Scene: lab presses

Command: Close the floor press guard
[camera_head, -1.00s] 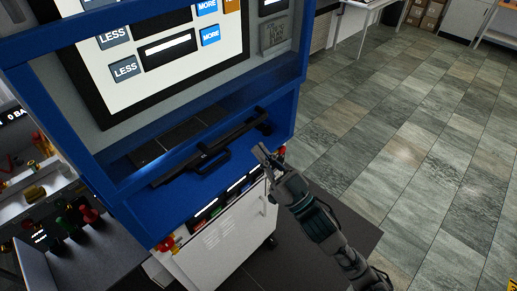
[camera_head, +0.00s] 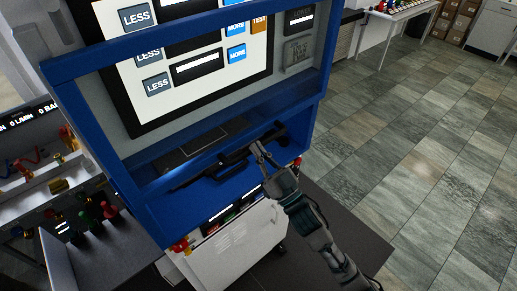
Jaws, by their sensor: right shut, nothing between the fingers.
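The floor press (camera_head: 310,125) has a blue frame around a screen with LESS and MORE buttons. In its opening, below the screen, lies a long dark bar (camera_head: 270,137) with a black handle (camera_head: 232,166), which looks like the guard's lower edge. The bar sits low, near the blue front ledge. My right gripper (camera_head: 259,152) is shut and empty, just right of the handle and in front of the bar. I cannot tell whether it touches the bar. My left gripper is not in view.
A white cabinet (camera_head: 240,245) with coloured buttons stands under the ledge. At left is a bench panel (camera_head: 55,190) with knobs and fittings. Tiled floor (camera_head: 420,150) on the right is open. A white table (camera_head: 400,12) and stacked boxes (camera_head: 462,18) stand at the back.

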